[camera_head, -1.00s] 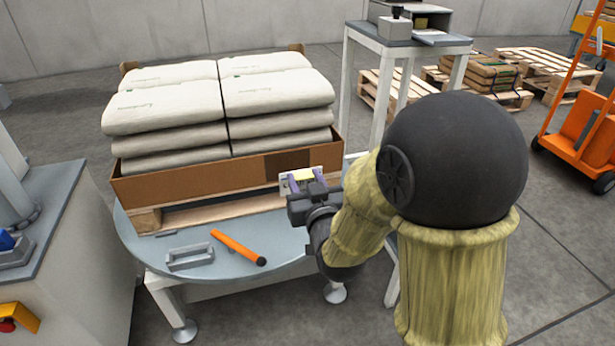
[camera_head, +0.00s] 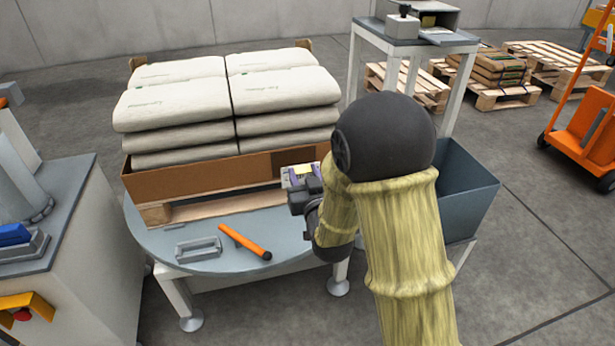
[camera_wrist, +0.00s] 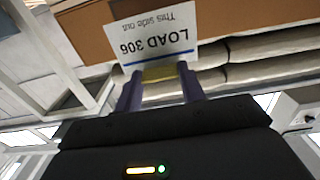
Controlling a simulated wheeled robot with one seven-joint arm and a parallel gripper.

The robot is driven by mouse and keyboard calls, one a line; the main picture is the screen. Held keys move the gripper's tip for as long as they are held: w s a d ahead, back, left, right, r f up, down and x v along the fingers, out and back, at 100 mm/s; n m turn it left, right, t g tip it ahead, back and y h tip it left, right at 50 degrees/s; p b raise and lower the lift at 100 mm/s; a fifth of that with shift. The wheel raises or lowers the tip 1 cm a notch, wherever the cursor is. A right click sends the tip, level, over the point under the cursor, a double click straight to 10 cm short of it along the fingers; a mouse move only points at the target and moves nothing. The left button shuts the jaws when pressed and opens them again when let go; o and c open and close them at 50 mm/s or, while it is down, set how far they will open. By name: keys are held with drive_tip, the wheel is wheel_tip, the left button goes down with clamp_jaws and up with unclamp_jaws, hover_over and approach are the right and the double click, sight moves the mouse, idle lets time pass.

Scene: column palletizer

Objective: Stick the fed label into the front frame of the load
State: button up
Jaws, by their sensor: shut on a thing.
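My gripper (camera_head: 301,181) is shut on a white label with a yellow part between the purple fingers. In the wrist view the label (camera_wrist: 155,35) reads "LOAD 306" and "This side out", upside down, with a blue stripe. The gripper also shows there (camera_wrist: 160,78). The load is stacked pale sacks (camera_head: 175,105) in a brown cardboard tray (camera_head: 200,184) on a wooden pallet (camera_head: 228,203). A darker brown rectangle (camera_head: 283,164) is on the tray's front, right part. The label is just in front of and below it; contact cannot be told.
The load stands on a round grey table (camera_head: 290,245). An orange-handled tool (camera_head: 243,241) and a grey metal piece (camera_head: 198,248) lie at its front. A dark bin (camera_head: 468,190) and a white stand (camera_head: 445,105) are to the right, a grey cabinet (camera_head: 75,260) to the left.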

sight(293, 153)
drive_tip(key=shift+f+x, duration=0.25)
drive_tip(key=shift+x, duration=0.85)
drive_tip(key=shift+f+x, duration=0.2)
drive_tip(key=shift+x, duration=0.9)
drive_tip(key=shift+f+x, duration=0.25)
drive_tip(key=shift+x, duration=0.85)
drive_tip(key=shift+w+a, duration=0.1)
drive_tip(key=shift+w, duration=0.3)
drive_tip(key=o, duration=1)
drive_tip(key=shift+a, duration=0.1)
drive_tip(key=shift+s, duration=0.2)
drive_tip(key=b+v, duration=1.5)
drive_tip(key=v, duration=0.2)
